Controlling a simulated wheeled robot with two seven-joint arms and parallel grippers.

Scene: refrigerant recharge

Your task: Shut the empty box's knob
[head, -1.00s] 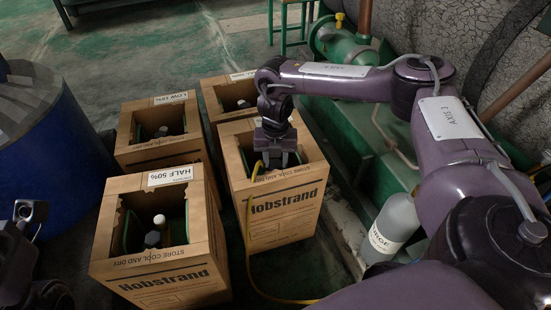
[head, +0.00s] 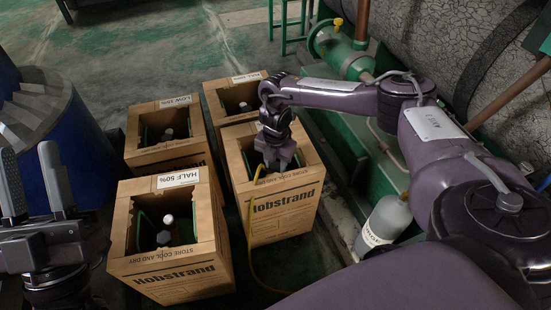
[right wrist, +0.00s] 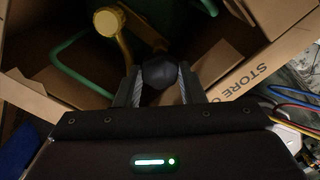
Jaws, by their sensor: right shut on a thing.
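My right gripper (head: 277,163) reaches down into the open top of the front right cardboard box (head: 284,213), whose label I cannot see. In the right wrist view its fingers (right wrist: 158,88) are shut on a round black knob (right wrist: 158,70). In the same view a yellow fitting (right wrist: 111,22) and a green curved handle (right wrist: 66,55) sit inside the box beside the knob. A yellow hose (head: 250,225) runs out over the box's front left edge to the floor. My left gripper (head: 32,185) is open and empty at the far left.
Several other open boxes stand close by: one marked HALF 50% (head: 172,268), one marked LOW (head: 168,158), and one behind (head: 217,107). A blue drum (head: 90,145) is at left. A grey bottle (head: 384,222) stands at right by green machinery (head: 345,55).

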